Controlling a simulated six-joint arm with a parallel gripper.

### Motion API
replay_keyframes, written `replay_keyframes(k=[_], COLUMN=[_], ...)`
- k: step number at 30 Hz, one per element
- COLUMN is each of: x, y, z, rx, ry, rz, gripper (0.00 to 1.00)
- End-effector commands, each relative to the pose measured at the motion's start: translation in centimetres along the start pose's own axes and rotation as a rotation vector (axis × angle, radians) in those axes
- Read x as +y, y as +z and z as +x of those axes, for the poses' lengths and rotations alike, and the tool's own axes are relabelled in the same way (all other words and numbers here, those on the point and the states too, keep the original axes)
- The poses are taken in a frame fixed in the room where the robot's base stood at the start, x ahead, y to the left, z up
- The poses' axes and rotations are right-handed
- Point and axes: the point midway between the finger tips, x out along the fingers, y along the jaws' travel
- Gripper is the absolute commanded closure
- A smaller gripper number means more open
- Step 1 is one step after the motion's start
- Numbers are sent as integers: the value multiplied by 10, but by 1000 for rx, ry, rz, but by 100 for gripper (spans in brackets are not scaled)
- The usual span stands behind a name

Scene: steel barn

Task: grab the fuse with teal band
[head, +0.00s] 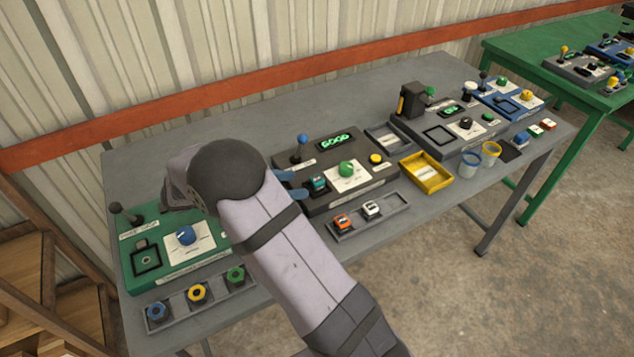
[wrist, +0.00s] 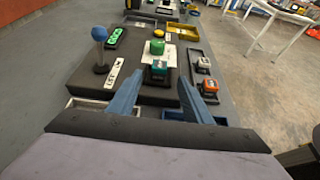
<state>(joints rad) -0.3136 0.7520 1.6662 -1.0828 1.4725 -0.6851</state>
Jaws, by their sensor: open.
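The fuse with the teal band (head: 318,184) is a small block standing at the front left of the dark panel with the lit GOOD display. In the wrist view the teal-banded fuse (wrist: 159,70) appears ahead, between the two blue fingertips. My gripper (head: 298,184) is open and empty, its fingers pointing at the fuse from the left. In the wrist view my gripper (wrist: 162,80) shows its fingers spread wide on either side, with a gap to the fuse. My own arm hides part of the panel's left side in the head view.
An orange-banded fuse (head: 342,221) and a white-banded fuse (head: 372,208) sit in a grey tray in front of the panel. A blue-topped lever (head: 303,142) and a green knob (head: 347,168) rise from the panel. A yellow tray (head: 428,185) lies to the right.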

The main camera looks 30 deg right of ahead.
Motion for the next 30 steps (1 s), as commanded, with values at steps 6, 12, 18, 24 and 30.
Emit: replay_keyframes(k=[6, 12, 18, 24, 30], x=[0, 1, 1, 2, 2], y=[3, 2, 0, 0, 0], z=[17, 42, 52, 52, 52], rx=[-1, -1, 0, 0, 0], ry=[-4, -3, -1, 0, 0], rz=[-2, -1, 0, 0, 0], gripper=[55, 55, 55, 57, 98])
